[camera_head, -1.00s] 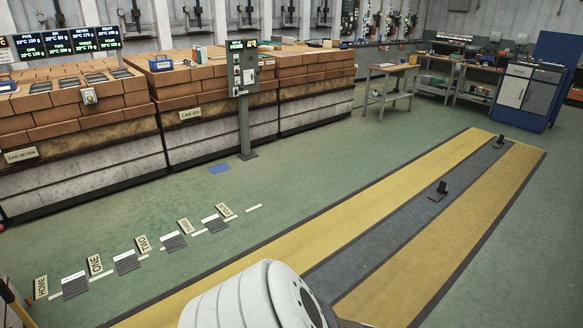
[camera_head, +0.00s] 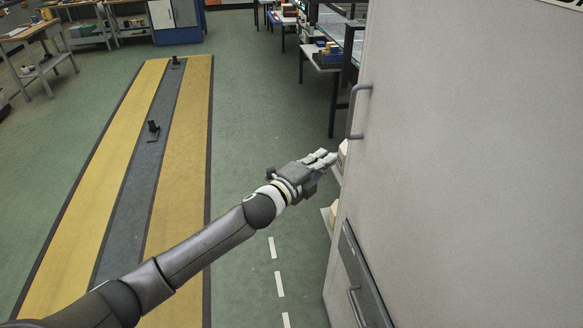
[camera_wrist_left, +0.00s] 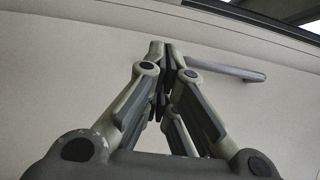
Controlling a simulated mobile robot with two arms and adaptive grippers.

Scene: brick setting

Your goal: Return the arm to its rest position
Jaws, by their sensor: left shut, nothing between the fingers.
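My left arm (camera_head: 190,268) comes in from the lower left of the head view and stretches out toward a large pale cabinet (camera_head: 470,170) on the right. My left gripper (camera_head: 327,157) is at its end, shut and empty, close to the cabinet's left edge. In the left wrist view, the gripper's fingertips (camera_wrist_left: 162,48) are together, with the pale cabinet face (camera_wrist_left: 70,60) behind them. A bar handle (camera_wrist_left: 222,67) runs out to the right behind the fingers. I cannot tell if the fingers touch it. My right gripper is not in view.
The cabinet has an upper handle (camera_head: 359,110) and a lower handle (camera_head: 357,306). Small pale items (camera_head: 332,213) jut out beside its left edge. A dark-framed bench (camera_head: 340,65) stands behind. Green floor (camera_head: 250,100) and a yellow-striped lane (camera_head: 170,110) lie open to the left.

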